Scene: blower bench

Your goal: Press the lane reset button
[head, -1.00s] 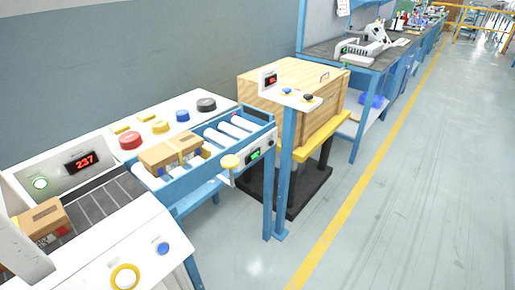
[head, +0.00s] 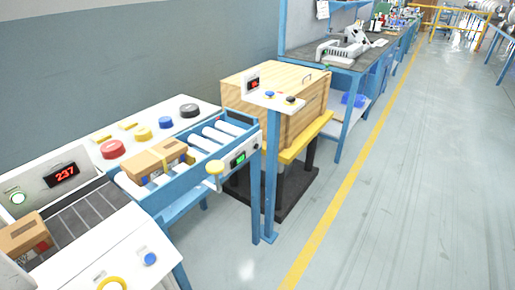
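No label naming the lane reset button can be read. Several buttons are in view. On the roller lane (head: 188,178), a yellow mushroom button (head: 215,168) sticks out of the side, left of a small green display (head: 238,160). A post panel (head: 276,101) beside the lane's far end carries a blue button (head: 269,94) and a dark button (head: 290,99). The near white machine has a blue button (head: 150,259), a yellow-ringed button (head: 112,284) cut by the bottom edge, and a green-lit button (head: 18,198). My gripper is not in view.
Cardboard boxes (head: 147,165) sit on the lane; another (head: 24,236) is on the dark belt. Large coloured discs, one red (head: 112,149), lie on a white top behind. A wooden crate (head: 283,92) stands beyond the post. The floor (head: 400,190) to the right is clear.

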